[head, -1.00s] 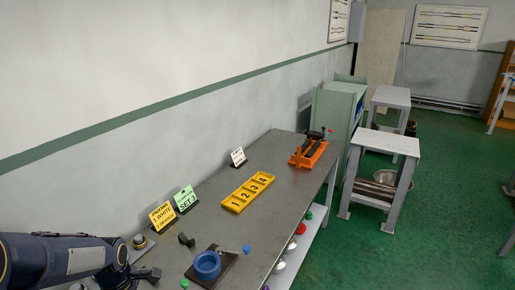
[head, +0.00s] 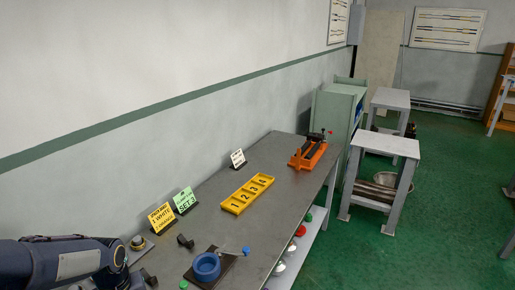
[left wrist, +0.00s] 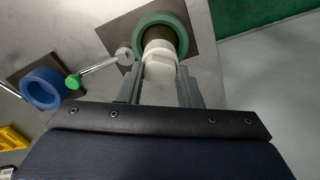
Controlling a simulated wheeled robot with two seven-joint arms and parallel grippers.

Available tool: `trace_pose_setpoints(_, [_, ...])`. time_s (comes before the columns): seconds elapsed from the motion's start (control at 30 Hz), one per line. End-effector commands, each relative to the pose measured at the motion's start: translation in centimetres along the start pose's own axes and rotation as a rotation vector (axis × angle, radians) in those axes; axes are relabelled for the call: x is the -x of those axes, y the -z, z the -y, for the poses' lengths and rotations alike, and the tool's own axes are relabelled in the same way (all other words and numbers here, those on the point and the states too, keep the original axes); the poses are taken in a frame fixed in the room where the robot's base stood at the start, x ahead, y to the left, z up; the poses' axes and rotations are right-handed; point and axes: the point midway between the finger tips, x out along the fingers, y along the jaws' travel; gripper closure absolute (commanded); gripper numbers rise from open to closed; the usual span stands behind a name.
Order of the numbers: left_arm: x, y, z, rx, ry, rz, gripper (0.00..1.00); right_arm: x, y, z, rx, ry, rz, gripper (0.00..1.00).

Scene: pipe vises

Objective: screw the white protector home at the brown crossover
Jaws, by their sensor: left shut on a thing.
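In the left wrist view, the white protector (left wrist: 160,67) sits between the fingers of my left gripper (left wrist: 160,88), which is shut on it. The protector is against the end of the brown crossover (left wrist: 165,33), which shows inside the green vise ring (left wrist: 186,22). Whether the threads are engaged, or any gap is left, I cannot tell. In the head view my left gripper (head: 147,282) is at the bottom edge; the protector and crossover do not show there. My right gripper is in no view.
A blue vise ring (head: 206,266) on a dark plate stands close by, also in the left wrist view (left wrist: 42,88). A green-knobbed handle (left wrist: 73,81) lies left of the protector. A yellow numbered tray (head: 247,193) and an orange tool (head: 307,154) are farther along the bench.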

Motion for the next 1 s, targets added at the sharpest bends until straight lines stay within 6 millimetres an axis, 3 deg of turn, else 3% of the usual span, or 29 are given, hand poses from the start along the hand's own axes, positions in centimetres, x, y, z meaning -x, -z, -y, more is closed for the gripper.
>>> trace_pose_setpoints(0.4, [0.0,0.01,0.07,-0.749,0.0,0.0,0.96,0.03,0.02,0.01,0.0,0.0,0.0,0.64])
trace_pose_setpoints(0.53, [-0.02,0.01,0.02,-0.853,0.0,0.0,0.96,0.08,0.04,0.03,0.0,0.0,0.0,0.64])
trace_pose_setpoints(0.77, [-0.04,0.01,0.01,-0.864,0.0,0.0,0.96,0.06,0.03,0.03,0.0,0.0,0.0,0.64])
trace_pose_setpoints(0.8, [-0.04,0.01,0.01,-0.863,0.0,0.0,0.63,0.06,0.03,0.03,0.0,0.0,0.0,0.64])
trace_pose_setpoints(0.9, [-0.05,0.0,0.01,-0.863,0.0,0.0,0.51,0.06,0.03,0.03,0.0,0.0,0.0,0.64])
trace_pose_setpoints(1.0, [-0.05,0.0,0.01,-0.862,0.0,0.0,0.51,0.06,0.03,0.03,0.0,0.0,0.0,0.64])
